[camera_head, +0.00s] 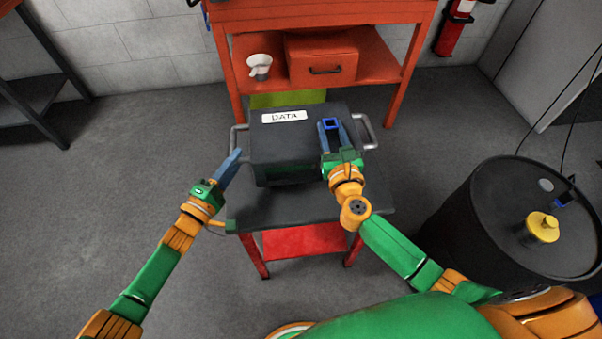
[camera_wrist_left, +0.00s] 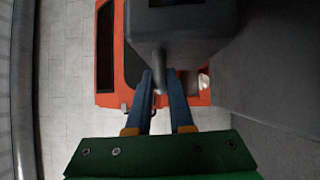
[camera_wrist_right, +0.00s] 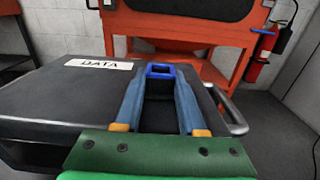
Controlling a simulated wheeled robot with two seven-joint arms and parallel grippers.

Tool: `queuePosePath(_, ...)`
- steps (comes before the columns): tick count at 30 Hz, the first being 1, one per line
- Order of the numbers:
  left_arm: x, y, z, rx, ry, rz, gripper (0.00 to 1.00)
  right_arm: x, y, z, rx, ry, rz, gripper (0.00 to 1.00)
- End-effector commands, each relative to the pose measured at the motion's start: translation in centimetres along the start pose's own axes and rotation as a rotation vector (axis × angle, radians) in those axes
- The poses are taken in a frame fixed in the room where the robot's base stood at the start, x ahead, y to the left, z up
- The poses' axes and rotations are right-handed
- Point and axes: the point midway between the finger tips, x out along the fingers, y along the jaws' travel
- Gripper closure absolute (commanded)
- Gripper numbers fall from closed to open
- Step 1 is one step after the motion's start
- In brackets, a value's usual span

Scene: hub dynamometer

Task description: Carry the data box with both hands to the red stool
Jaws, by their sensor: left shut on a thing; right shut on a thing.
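The dark data box (camera_head: 290,148), with a white DATA label, is over the dark top (camera_head: 285,207) of a red-legged stool. I cannot tell whether it rests there. My left gripper (camera_head: 237,155) is shut on the box's left metal handle (camera_head: 234,137); in the left wrist view the handle (camera_wrist_left: 160,66) is between the fingers. My right gripper (camera_head: 331,132) is above the right part of the lid, shut on a small bright-blue square-framed piece (camera_wrist_right: 160,69). The box's right handle (camera_head: 369,132) is beside this gripper and not in its fingers.
An orange workbench (camera_head: 408,75) stands behind, with a red case (camera_head: 320,58) and white cups (camera_head: 259,66) on its shelf. A yellow-green surface (camera_head: 285,99) shows behind the box. A black drum (camera_head: 480,225) stands at right. The floor at left is open.

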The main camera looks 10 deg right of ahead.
Motion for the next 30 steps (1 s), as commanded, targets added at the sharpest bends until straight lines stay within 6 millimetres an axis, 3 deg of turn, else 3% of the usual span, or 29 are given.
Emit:
queuePosePath(11, 0.1, 0.2, 0.2, -0.002, -0.006, 0.009, 1.0, 0.0, 0.2, 0.2, 0.001, -0.007, 0.006, 1.0)
queuePosePath(28, -0.2, -4.9, 0.1, -0.002, -0.006, 0.009, 1.0, 0.0, 0.2, -5.0, 0.001, -0.006, 0.007, 1.0)
queuePosePath(29, -0.2, -4.6, 0.1, -0.002, -0.005, 0.004, 0.72, 0.0, 0.2, -4.6, 0.001, -0.002, 0.007, 0.52)
queuePosePath(30, -0.2, -4.5, 0.1, -0.002, -0.004, 0.004, 0.61, 0.0, 0.2, -4.5, 0.001, -0.002, 0.007, 0.41)
